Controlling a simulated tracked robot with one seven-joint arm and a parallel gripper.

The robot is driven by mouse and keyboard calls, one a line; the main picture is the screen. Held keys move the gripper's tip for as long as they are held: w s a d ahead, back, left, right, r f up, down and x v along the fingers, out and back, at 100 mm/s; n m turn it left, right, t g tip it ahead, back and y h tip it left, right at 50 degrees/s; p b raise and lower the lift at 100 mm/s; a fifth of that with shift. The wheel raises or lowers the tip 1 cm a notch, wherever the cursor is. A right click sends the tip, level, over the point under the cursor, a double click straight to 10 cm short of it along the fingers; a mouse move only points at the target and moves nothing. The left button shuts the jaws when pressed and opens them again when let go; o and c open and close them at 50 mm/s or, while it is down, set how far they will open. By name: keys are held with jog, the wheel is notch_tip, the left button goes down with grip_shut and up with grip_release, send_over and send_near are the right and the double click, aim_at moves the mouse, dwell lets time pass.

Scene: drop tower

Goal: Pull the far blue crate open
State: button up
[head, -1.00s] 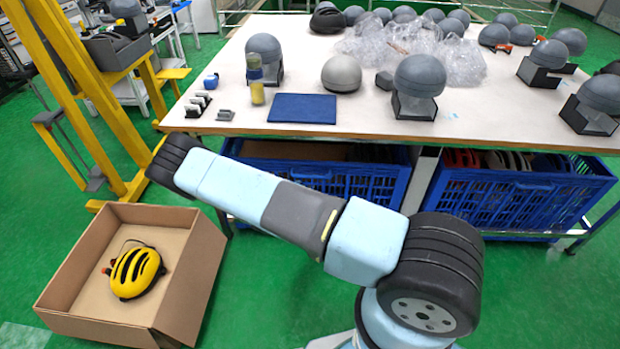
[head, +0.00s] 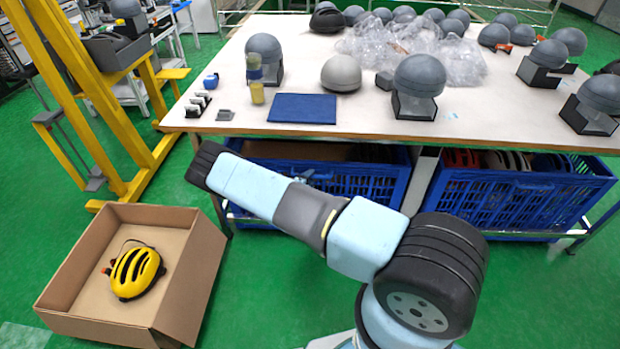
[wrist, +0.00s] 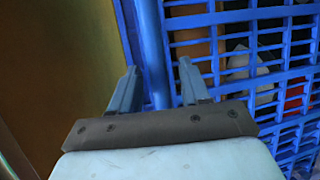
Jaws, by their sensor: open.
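Two blue crates sit under the table: a left one (head: 345,184) with brown cardboard-like material inside, and a right one (head: 497,200) holding red, grey and dark items. In the wrist view, a blue crate's lattice wall (wrist: 225,20) and a smooth blue rim bar (wrist: 150,50) are close ahead. I cannot tell for certain which crate this is. My gripper (wrist: 157,80) is open, its fingers on either side of the rim bar as seen. Whether they touch it is unclear. In the head view my arm largely hides the gripper.
The table (head: 250,120) stands above the crates and carries grey domes and a blue mat (head: 302,108). An open cardboard box (head: 75,290) with a yellow helmet (head: 134,272) is on the floor at left. A yellow frame (head: 75,95) stands behind it. Green floor is free around the box.

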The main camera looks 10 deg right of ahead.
jog(key=shift+w+d+f, duration=0.1)
jog(key=shift+w+d, duration=0.4)
jog(key=shift+w, duration=0.05)
grip_shut()
dwell(0.4)
